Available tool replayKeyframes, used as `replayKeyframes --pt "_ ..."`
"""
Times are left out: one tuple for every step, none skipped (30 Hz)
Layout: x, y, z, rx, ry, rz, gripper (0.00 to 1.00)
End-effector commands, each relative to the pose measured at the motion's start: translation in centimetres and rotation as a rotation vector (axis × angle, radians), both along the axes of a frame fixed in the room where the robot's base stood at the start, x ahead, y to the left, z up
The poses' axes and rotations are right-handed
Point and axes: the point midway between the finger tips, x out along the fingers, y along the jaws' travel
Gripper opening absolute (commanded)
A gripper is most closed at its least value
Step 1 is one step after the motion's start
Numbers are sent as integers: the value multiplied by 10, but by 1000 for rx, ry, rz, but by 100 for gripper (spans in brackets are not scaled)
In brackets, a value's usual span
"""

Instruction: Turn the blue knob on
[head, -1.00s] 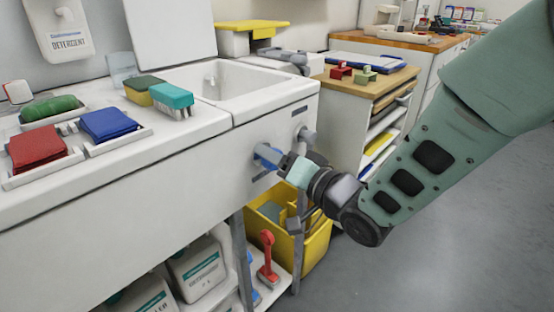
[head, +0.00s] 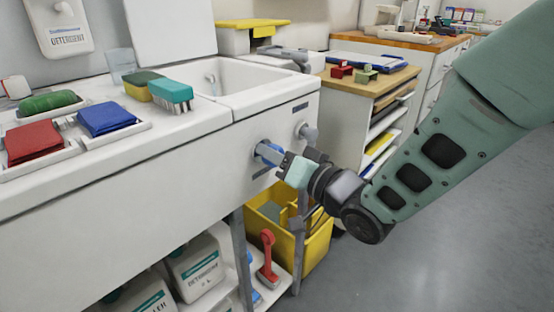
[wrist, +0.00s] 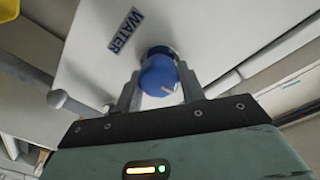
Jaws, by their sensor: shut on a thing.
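The blue knob (head: 268,153) is on the front panel of the white sink unit. In the wrist view the blue knob (wrist: 159,76) sits between my two fingers, with a pale pointer mark on its face toward the lower right. My gripper (head: 278,158) reaches it from the right and is shut on it; the wrist view also shows my gripper (wrist: 158,90) with a finger on each side. A label reading "WATER" (wrist: 125,30) is on the panel beside the knob. The knob's far side is hidden.
A grey knob (head: 307,133) sticks out to the right of the blue one. Below are a yellow bin (head: 318,248) and a red-handled tool (head: 267,260). A wooden-topped cart (head: 385,82) stands to the right. The grey floor at the lower right is clear.

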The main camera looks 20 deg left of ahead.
Motion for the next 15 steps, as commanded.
replayKeyframes --pt "1 -1 -4 -14 -35 -3 17" --pt "1 -1 -4 -25 -58 -4 17" --pt "1 -2 -4 -39 -92 -5 17" --pt "1 -2 -4 -49 -117 -4 17" --pt "1 -1 -4 -60 -143 -4 17" --pt "1 -1 -4 -74 -179 -3 17" --pt "1 -1 -4 -86 -205 -3 17" --pt "1 -1 -4 -97 -232 -4 17" --pt "1 -1 -4 -111 -268 -4 17" --pt "1 -1 -4 -122 -295 -4 17" --pt "1 -1 -4 -133 -320 -4 17" --pt "0 -1 -4 -148 -356 -4 17" --pt "0 -1 -5 -159 -381 -4 17" --pt "0 -1 -5 -170 -408 -3 17" --pt "0 -1 -5 -184 -442 -5 17"
